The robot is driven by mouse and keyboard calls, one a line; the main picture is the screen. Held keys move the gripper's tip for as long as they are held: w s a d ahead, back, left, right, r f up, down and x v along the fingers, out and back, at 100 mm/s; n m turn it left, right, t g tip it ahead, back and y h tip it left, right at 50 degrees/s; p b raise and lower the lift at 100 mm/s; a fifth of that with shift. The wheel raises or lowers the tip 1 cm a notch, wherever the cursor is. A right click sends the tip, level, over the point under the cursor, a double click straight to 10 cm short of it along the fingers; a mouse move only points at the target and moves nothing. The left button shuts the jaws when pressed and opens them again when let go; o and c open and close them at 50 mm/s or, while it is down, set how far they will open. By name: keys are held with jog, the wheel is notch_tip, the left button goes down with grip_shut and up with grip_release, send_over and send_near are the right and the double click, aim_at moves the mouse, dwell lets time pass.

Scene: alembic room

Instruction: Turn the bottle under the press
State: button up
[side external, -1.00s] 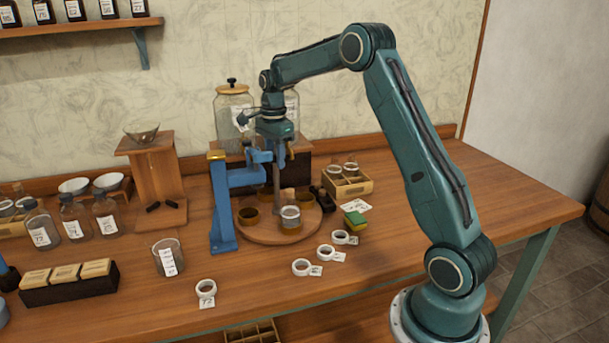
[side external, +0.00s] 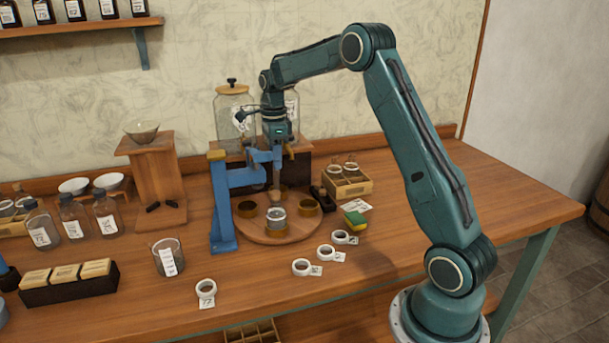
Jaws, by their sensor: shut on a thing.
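A round wooden turntable (side external: 278,238) stands on the bench beside a blue press (side external: 222,205). A clear glass bottle (side external: 277,214) sits upright in a brass-coloured holder at its front, apart from the press head. Empty holders sit at its left (side external: 247,209) and right (side external: 308,207). The blue press arm (side external: 242,177) reaches over the turntable's back part. My gripper (side external: 276,184) points down behind the press arm, over the turntable's back part. It appears shut on a small pale knob (side external: 273,194) there; the press arm partly hides the contact.
A yellow-green sponge (side external: 354,219) and a small bottle crate (side external: 347,182) lie to the right. White tape rolls (side external: 302,267) lie in front. A glass beaker (side external: 168,257) stands left of the press. The bench's right side is clear.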

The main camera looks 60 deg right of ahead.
jog(key=m, duration=0.5)
jog(key=shift+m, duration=0.4)
jog(key=o, duration=1.9)
jog(key=shift+c, duration=0.2)
jog(key=shift+r, duration=0.15)
jog(key=shift+r, duration=3.35)
